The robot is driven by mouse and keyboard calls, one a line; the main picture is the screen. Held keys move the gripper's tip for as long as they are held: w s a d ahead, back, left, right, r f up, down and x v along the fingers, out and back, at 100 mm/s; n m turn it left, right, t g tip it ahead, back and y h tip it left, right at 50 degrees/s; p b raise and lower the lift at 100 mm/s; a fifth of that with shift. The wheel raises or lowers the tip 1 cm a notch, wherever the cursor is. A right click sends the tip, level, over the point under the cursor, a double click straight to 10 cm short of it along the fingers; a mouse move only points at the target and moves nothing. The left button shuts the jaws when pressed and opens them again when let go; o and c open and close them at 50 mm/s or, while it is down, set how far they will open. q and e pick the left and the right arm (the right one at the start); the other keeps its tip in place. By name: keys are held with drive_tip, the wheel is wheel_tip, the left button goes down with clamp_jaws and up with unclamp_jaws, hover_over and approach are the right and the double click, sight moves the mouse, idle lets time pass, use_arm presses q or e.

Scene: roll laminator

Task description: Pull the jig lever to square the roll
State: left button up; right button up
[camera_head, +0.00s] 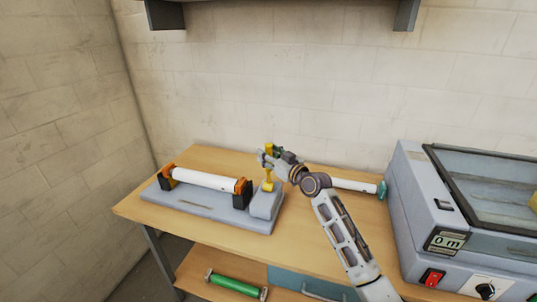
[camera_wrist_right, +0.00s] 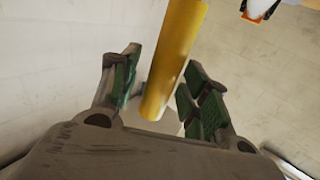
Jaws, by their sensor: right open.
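The jig (camera_head: 225,213) is a grey base on the left part of the table. The white roll (camera_head: 206,180) lies in it between two orange-and-black end holders. The yellow jig lever (camera_head: 268,184) stands upright on the grey block at the jig's right end. My right gripper (camera_head: 268,156) is at the lever's upper part. In the right wrist view the yellow lever (camera_wrist_right: 175,60) passes between the two green-padded fingers of my right gripper (camera_wrist_right: 160,95), which are open with gaps beside it. My left gripper is not in view.
A grey laminator (camera_head: 413,210) with a dark lid stands at the right. Another white roll (camera_head: 352,186) with a teal end lies behind my right arm. A green roll (camera_head: 235,284) is on the lower shelf. The table's front left is clear.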

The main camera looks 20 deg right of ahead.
drive_tip(key=shift+c, duration=0.5)
clamp_jaws()
drive_tip(key=shift+a, duration=0.15)
